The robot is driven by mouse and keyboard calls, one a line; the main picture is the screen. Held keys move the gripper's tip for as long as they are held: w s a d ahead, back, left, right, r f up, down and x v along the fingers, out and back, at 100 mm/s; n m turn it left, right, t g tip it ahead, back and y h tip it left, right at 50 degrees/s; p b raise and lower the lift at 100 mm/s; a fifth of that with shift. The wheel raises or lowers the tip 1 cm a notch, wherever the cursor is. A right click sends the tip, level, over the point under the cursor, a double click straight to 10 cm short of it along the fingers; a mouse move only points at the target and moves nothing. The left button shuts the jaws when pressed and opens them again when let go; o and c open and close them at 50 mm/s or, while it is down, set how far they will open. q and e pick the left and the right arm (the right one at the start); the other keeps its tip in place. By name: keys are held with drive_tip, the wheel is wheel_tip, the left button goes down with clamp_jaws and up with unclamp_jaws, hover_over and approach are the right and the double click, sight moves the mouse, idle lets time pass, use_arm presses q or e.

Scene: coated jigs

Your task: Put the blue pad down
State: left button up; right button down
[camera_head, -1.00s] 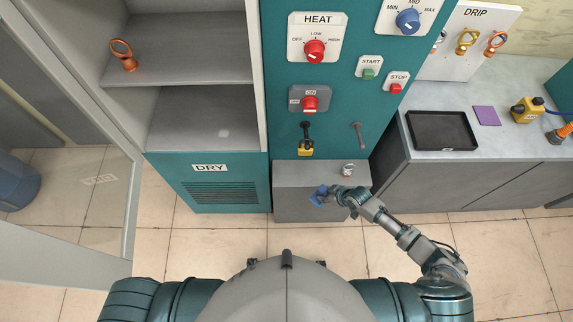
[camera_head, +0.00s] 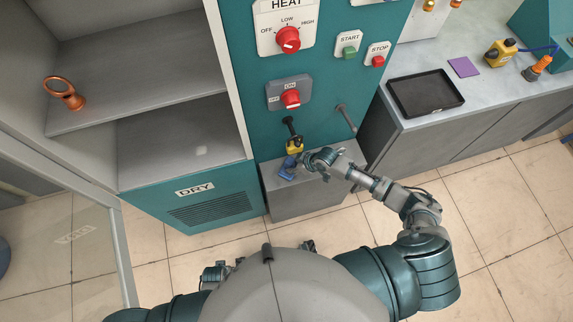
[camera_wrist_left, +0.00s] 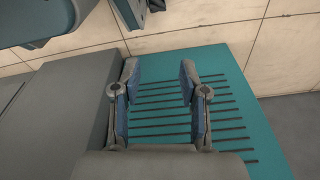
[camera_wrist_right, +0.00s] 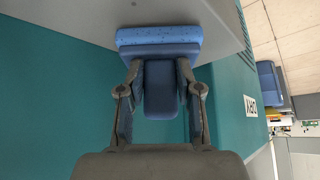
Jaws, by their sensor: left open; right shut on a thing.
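The blue pad (camera_head: 288,168) is in my right gripper (camera_head: 304,161), at the left part of the grey box's top (camera_head: 325,175) in the head view. In the right wrist view the pad (camera_wrist_right: 158,37) shows as a speckled blue slab, with a blue grip block between the fingers of my right gripper (camera_wrist_right: 160,92). The grey surface is close behind the pad; I cannot tell whether they touch. My left gripper (camera_wrist_left: 158,90) is open and empty, with a slotted teal panel (camera_wrist_left: 215,100) behind it.
A yellow and black piece (camera_head: 294,145) hangs on a peg just above the pad. A bare peg (camera_head: 346,117) sticks out to its right. The dry cabinet (camera_head: 195,200) stands left of the grey box. A black tray (camera_head: 426,92) and a purple pad (camera_head: 463,67) lie on the right counter.

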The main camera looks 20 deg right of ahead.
drive_tip(key=shift+d+f, duration=0.1)
drive_tip(key=shift+f, duration=0.4)
drive_tip(key=shift+s+r, duration=0.25)
drive_tip(key=shift+r, duration=0.1)
drive_tip(key=c, duration=1.2)
unclamp_jaws()
drive_tip(key=shift+w+a+f, duration=0.1)
drive_tip(key=shift+a, duration=0.15)
drive_tip(key=o, duration=0.4)
drive_tip(key=shift+a, duration=0.15)
use_arm(q)
drive_tip(key=shift+w+a+r, duration=0.3)
drive_tip(key=shift+w+r, duration=0.1)
drive_tip(key=shift+r, duration=0.35)
use_arm(e)
drive_tip(key=shift+o, duration=0.2)
